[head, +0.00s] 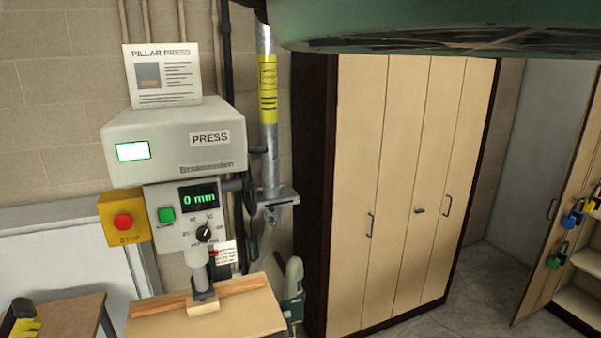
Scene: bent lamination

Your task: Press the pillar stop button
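The pillar press (172,150) stands against the brick wall at left in the head view. A yellow box (137,230) marked STOP is at the left side of its control panel. The round red stop button (123,222) sits on the front face of this box and is unobstructed. A green button (166,215) is on the panel just to the right. The display (198,197) reads 0 mm, with a dial (204,234) below it. The press ram (202,275) reaches down to a wooden block on the press table. My gripper is not in view.
A wooden bench (68,312) with a black and yellow item (20,320) is at the lower left. A tall cabinet (400,190) stands to the right, beside an open door with padlocks (558,255). A dark green overhead object (440,30) crosses the top right.

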